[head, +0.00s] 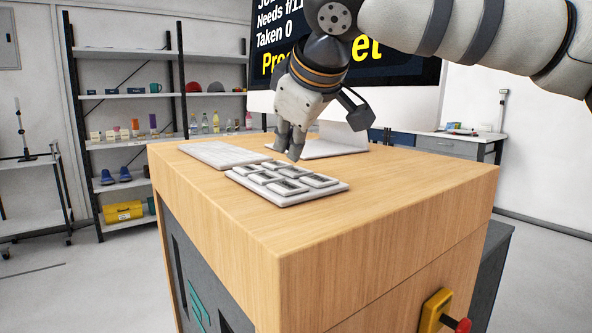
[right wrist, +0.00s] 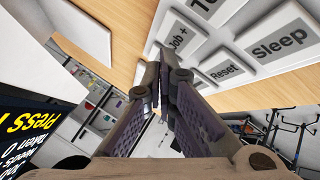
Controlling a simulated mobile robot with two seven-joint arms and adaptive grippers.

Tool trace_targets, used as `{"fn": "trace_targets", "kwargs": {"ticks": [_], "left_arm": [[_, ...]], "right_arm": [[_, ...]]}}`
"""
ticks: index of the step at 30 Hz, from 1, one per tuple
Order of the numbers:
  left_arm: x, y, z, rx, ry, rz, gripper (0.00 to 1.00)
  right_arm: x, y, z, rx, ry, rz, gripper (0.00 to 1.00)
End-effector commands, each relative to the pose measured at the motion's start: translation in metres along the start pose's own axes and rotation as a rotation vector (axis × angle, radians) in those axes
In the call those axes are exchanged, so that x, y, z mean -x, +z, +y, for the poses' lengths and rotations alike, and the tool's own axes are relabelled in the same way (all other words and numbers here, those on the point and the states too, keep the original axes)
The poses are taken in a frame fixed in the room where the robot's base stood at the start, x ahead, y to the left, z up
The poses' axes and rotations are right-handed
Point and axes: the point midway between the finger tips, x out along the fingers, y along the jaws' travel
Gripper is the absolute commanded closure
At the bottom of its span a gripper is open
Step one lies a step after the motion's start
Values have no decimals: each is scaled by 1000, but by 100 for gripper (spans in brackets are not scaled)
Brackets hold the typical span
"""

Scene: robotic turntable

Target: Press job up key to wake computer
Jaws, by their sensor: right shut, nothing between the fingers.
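A light keypad (head: 283,203) with several labelled keys lies on the wooden desk top. In the right wrist view its Job + key (right wrist: 182,38) shows, with Reset (right wrist: 222,72) and Sleep (right wrist: 280,45) keys to its right. My right gripper (head: 291,154) points down over the keypad's back edge in the head view, shut and empty. In the right wrist view its fingertips (right wrist: 160,66) overlap the lower left of the Job + key; I cannot tell whether they touch it. The computer screen (head: 400,68) is lit with white and yellow text, partly hidden by my right arm. My left gripper is out of view.
A white keyboard (head: 222,154) lies left of the keypad. The monitor's stand (head: 325,149) is behind it. The front of the desk top (head: 370,205) is clear. Shelves stand behind at left.

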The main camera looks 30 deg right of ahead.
Motion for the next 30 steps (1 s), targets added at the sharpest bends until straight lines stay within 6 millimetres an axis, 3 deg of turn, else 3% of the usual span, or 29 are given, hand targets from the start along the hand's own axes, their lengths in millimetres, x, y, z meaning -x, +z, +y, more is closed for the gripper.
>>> {"fn": "trace_targets", "kwargs": {"ticks": [18, 30], "left_arm": [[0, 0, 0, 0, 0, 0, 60], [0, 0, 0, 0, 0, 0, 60]], "right_arm": [[34, -25, 25, -1, 1, 0, 100], [35, -25, 26, -1, 0, 0, 100]]}}
